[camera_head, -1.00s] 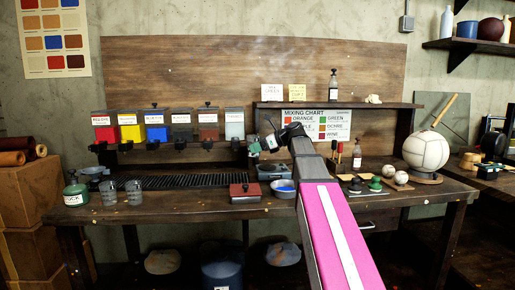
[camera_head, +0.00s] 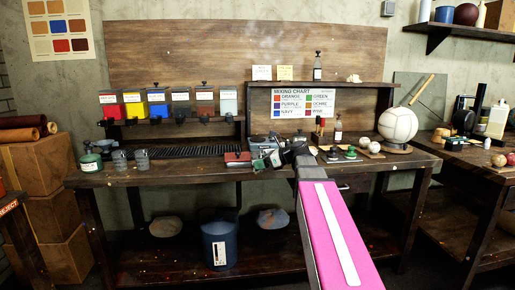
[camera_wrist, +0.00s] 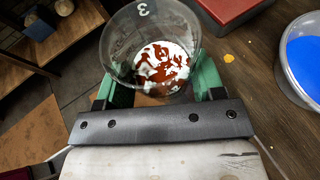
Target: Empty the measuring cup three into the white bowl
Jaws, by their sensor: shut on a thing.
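The measuring cup three (camera_wrist: 118,38) is clear, with a "3" on its wall. It holds patches of white and reddish-brown paint. My gripper (camera_wrist: 155,88) has its green fingers on both sides of the cup, shut on it. In the head view my gripper (camera_head: 262,162) is low at the bench front, and the cup cannot be made out clearly there. In the head view my gripper and arm hide most of that area.
A red-lidded box (camera_head: 237,158) stands left of my gripper. Paint dispensers (camera_head: 157,107) hang behind a dark grate (camera_head: 195,151). A blue bin (camera_head: 219,245) stands below.

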